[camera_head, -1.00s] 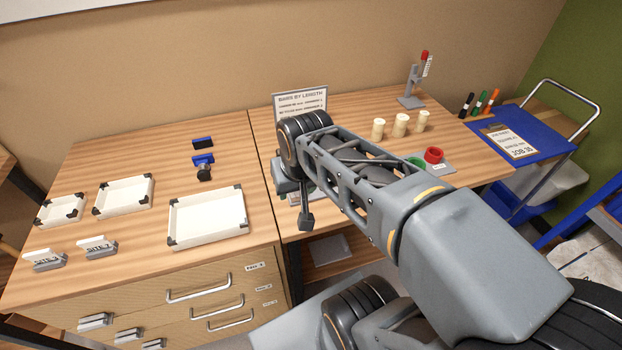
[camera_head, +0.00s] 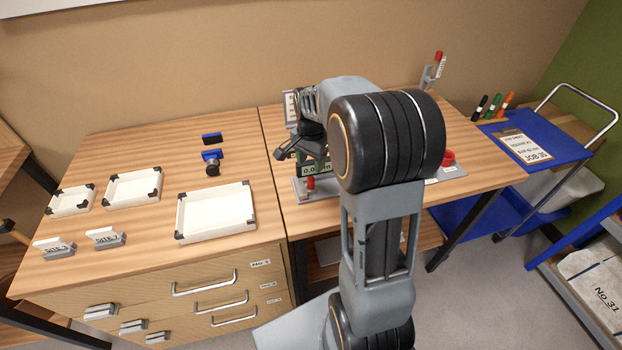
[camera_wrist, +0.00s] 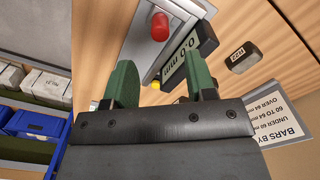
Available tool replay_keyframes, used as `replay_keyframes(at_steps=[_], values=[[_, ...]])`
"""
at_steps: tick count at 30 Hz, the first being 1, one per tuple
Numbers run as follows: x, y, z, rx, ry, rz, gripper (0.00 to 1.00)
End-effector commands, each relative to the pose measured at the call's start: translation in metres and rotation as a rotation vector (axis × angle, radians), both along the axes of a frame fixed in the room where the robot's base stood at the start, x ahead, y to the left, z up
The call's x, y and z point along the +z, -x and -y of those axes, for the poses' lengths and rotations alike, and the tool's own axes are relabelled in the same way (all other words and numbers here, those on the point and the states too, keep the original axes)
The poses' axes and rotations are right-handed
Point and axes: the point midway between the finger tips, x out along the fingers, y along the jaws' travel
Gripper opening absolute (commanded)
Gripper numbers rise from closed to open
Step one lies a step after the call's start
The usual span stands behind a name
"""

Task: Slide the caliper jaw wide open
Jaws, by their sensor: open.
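The caliper is a grey bench gauge with a dark readout (camera_head: 315,170) showing 0.0 mm and a red knob (camera_head: 310,184). In the wrist view its grey base (camera_wrist: 147,48), its readout (camera_wrist: 188,57) and its red knob (camera_wrist: 160,26) lie beyond my fingers. My gripper (camera_wrist: 162,80) is open, its two green fingers apart with nothing seen held between them. The red knob is ahead of the fingertips, apart from them. A small yellow spot (camera_wrist: 155,85) shows between the fingers. In the head view my arm hides part of the caliper, and its jaws are not clear.
A sign about bars by length (camera_wrist: 283,122) stands close by, with a small labelled dark block (camera_wrist: 243,57) near it. White trays (camera_head: 217,211) lie on the left table. A blue cart (camera_head: 560,143) stands at the right.

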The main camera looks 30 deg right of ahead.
Motion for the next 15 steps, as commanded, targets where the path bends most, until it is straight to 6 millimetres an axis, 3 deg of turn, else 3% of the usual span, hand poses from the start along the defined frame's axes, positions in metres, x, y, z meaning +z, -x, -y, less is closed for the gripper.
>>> replay_keyframes(at_steps=[6,15], values=[[-0.04,0.0,0.0,0.002,0.0,-0.004,0.51],[-0.073,0.0,0.0,0.002,0.0,-0.001,0.51]])
